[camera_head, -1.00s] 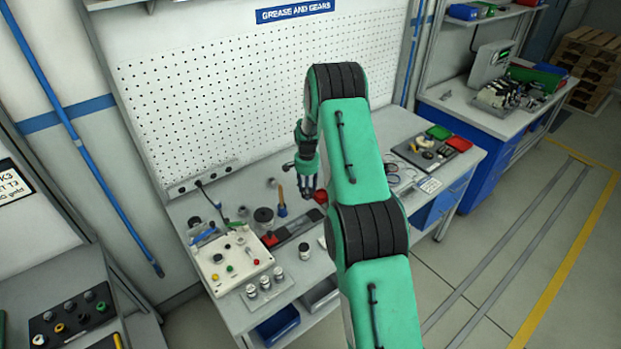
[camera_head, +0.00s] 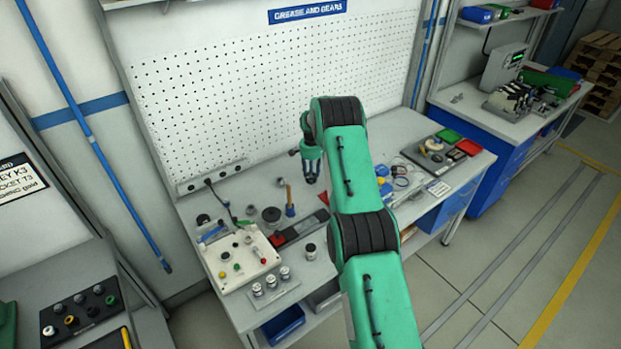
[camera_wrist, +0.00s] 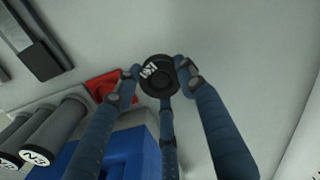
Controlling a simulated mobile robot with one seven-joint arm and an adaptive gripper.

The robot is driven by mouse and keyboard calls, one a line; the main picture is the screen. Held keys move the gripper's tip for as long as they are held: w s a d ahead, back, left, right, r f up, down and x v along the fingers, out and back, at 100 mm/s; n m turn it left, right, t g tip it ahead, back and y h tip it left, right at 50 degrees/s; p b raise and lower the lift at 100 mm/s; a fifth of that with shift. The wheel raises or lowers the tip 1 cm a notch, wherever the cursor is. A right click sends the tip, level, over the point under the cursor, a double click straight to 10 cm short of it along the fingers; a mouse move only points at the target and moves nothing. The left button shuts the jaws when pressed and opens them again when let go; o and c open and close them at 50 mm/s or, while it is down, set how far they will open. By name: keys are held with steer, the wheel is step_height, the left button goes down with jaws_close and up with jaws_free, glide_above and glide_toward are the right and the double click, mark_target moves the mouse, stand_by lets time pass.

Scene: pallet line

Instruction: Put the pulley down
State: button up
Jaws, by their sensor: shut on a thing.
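The pulley (camera_wrist: 157,76) is a small dark round part with a centre hub and a white label. In the wrist view it sits between the fingertips of my gripper (camera_wrist: 159,74), which is shut on it. A third finger lies below it. In the head view my gripper (camera_head: 311,172) hangs over the back part of the workbench (camera_head: 345,248), near the pegboard. The pulley cannot be made out there. I cannot tell its height above the surface.
A red piece (camera_wrist: 105,86), a blue block (camera_wrist: 128,152) and grey cylinders (camera_wrist: 55,130) lie close below in the wrist view. A pale control box (camera_head: 238,262) and small jars (camera_head: 271,281) stand left on the bench. Trays (camera_head: 447,150) lie right. Pegboard (camera_head: 240,90) rises behind.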

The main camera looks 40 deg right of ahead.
steer(key=shift+w+d+f, duration=0.1)
steer(key=shift+w+d, duration=0.2)
steer(key=shift+w, duration=0.25)
steer(key=shift+w+d, duration=0.25)
steer(key=shift+w, duration=0.25)
steer(key=shift+f, duration=1.75)
steer(key=shift+f, duration=0.15)
steer(key=o, duration=1.3)
steer(key=shift+c, duration=0.2)
steer(key=shift+r, duration=6.1)
